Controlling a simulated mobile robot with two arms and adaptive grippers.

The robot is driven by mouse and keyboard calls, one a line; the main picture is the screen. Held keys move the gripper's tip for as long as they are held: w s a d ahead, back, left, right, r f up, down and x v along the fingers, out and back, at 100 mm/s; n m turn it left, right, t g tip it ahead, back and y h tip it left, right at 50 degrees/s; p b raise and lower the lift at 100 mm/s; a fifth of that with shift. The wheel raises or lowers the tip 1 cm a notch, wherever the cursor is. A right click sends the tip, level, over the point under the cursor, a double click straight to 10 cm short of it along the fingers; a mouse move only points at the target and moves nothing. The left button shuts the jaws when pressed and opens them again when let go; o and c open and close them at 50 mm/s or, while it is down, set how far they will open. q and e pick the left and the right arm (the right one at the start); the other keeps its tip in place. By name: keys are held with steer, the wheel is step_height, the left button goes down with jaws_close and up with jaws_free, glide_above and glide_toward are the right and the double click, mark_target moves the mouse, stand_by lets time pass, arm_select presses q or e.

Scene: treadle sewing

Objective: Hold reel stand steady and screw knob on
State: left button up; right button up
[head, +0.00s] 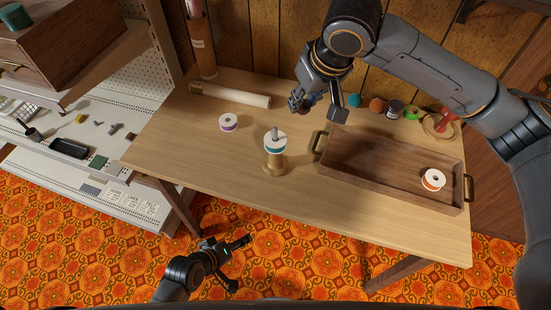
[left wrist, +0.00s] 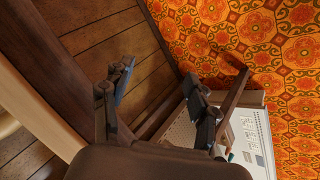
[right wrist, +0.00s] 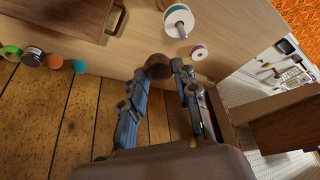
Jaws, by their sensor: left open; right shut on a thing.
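The reel stand (head: 275,168) stands upright on the table, with a white-and-teal reel (head: 275,144) on it and a grey spindle tip showing above the reel. The reel also shows in the right wrist view (right wrist: 179,22). My right gripper (head: 299,104) is behind the stand, apart from it. In the right wrist view it is shut on a round brown wooden knob (right wrist: 158,67) at its fingertips. My left gripper (head: 241,264) is open and empty, in front of the table's near edge and away from the stand. The left wrist view shows nothing between its fingers (left wrist: 160,88).
A wooden tray (head: 385,182) with an orange-and-white spool (head: 433,179) stands right of the stand. A purple-and-white spool (head: 229,122) lies to the left, and a pale roll (head: 235,96) lies behind. Small colored items line the back right. The table (head: 190,145) is clear at front left.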

arm_select(q)
steer(key=w+d+r+n+t+h+b, duration=0.1)
steer(key=w+d+r+n+t+h, duration=0.15)
steer(key=d+r+n, duration=0.4)
steer(key=w+d+r+n+t+h+b, duration=0.1)
steer(key=d+r+n+h, duration=0.25)
steer(key=r, duration=0.65)
steer(key=n+t+y, duration=0.2)
steer(key=n+t, duration=0.4)
steer(key=n, duration=1)
glide_toward(272, 158)
steer(key=shift+v, duration=0.9)
arm_select(e)
steer(key=a, duration=0.2)
steer(key=w+a+n, duration=0.1)
steer(key=a+n, duration=0.1)
steer(key=a, duration=0.1)
steer(key=shift+w+a+g+y, duration=0.3)
steer(key=shift+a+y, duration=0.05)
steer(key=shift+y, duration=0.05)
arm_select(q)
steer(key=shift+r, duration=0.15)
steer(key=shift+w, duration=0.15)
steer(key=x, duration=1.1)
steer(key=shift+w+d, duration=0.3)
